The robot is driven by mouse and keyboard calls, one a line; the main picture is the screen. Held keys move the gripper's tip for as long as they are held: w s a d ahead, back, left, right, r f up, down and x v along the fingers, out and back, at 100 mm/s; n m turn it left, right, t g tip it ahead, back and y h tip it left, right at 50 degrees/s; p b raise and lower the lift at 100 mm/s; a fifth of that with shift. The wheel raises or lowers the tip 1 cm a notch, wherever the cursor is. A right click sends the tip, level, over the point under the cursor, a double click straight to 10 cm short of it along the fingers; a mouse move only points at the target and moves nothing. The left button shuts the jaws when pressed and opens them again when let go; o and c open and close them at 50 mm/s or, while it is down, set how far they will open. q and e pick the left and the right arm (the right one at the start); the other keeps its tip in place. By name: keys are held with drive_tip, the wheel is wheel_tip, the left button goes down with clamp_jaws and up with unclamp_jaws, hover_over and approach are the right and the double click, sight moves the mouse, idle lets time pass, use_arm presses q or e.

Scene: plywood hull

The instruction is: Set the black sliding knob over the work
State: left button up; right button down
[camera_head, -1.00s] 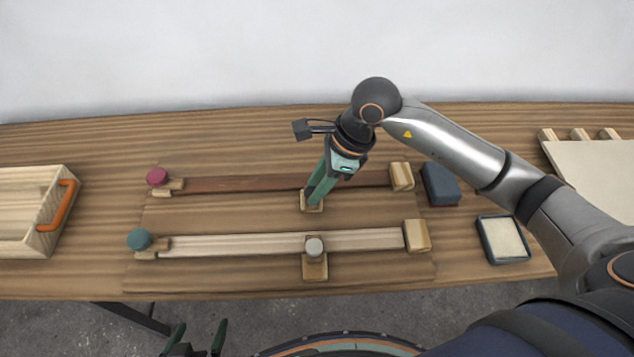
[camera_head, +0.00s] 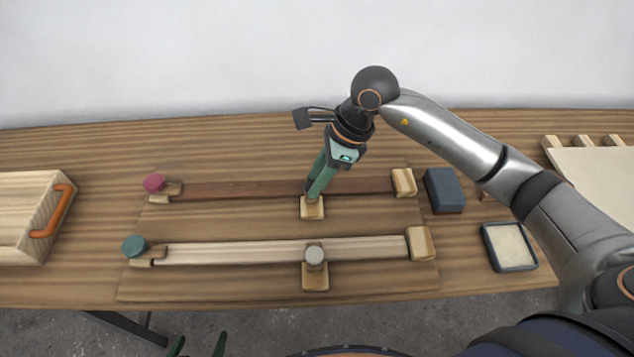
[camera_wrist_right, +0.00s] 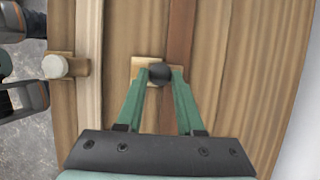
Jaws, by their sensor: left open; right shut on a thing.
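The black knob (camera_wrist_right: 160,73) sits on a small pale wood block, between the green fingertips of my right gripper (camera_wrist_right: 158,76) in the right wrist view. In the head view the fingers of my right gripper (camera_head: 313,190) hide the knob, and the block (camera_head: 312,208) shows below them, at the near edge of a dark brown strip (camera_head: 240,188). My right gripper is shut on the knob. My left gripper (camera_head: 197,347) is open and empty at the bottom edge of the head view, partly cut off.
A grey-white knob (camera_head: 315,256) on its block stands at a pale strip (camera_head: 220,252) in front. A red knob (camera_head: 154,183) and a teal knob (camera_head: 134,245) are at the strips' left ends. A blue-grey block (camera_head: 444,190) and tray (camera_head: 510,247) lie right, an orange-handled box (camera_head: 22,215) left.

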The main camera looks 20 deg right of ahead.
drive_tip(key=c, duration=0.5)
unclamp_jaws()
drive_tip(key=shift+c, duration=0.2)
drive_tip(key=shift+r, duration=0.1)
drive_tip(key=v, duration=1.2)
drive_tip(key=shift+d+b, duration=0.15)
drive_tip(key=shift+b, duration=0.3)
drive_tip(key=shift+s+r, duration=0.1)
drive_tip(key=shift+s, duration=0.1)
